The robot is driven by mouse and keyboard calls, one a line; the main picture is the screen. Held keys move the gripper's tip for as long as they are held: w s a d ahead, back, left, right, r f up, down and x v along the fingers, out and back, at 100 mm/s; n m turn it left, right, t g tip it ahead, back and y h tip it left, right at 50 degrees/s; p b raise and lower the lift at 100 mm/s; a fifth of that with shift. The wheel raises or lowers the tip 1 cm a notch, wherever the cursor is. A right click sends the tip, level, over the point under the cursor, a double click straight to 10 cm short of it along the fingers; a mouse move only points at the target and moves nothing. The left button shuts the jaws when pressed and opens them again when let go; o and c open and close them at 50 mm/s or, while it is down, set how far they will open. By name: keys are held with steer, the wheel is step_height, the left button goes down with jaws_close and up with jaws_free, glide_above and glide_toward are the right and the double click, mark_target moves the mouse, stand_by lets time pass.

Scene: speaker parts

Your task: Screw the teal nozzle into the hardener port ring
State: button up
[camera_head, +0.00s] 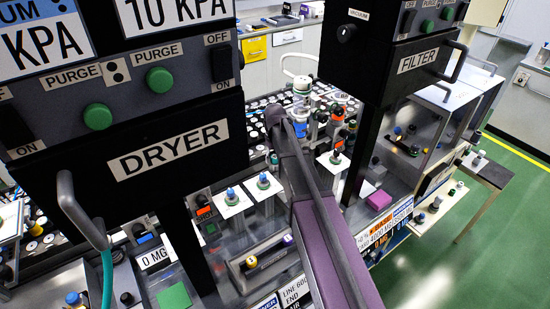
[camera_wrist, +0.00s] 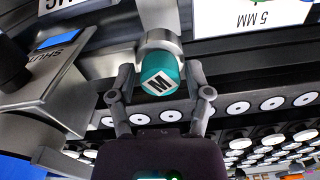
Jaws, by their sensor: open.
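In the wrist view, the teal nozzle (camera_wrist: 176,64) has a white label with a black M on its end face. It sits against a grey metal ring-like fitting (camera_wrist: 158,44) at the top centre. I cannot tell whether that fitting is the hardener port ring, or how far the nozzle goes into it. My gripper (camera_wrist: 160,82) is open, with one finger on each side of the nozzle. Gaps show between the fingers and the nozzle, so it is not gripped. In the head view my purple arm hides the gripper, and I cannot pick out the nozzle.
A row of white round discs (camera_wrist: 238,108) on a dark rail runs behind the fingers. A grey angled bracket (camera_wrist: 65,85) stands at left. In the head view, the dryer panel (camera_head: 165,150) and the filter panel (camera_head: 415,62) flank my arm.

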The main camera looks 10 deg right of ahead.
stand_by(0.3)
steer(key=shift+n, duration=0.9)
steer(key=c, duration=0.6)
steer(key=shift+c, duration=0.2)
steer(key=shift+m, duration=0.3)
steer(key=shift+m, duration=0.6)
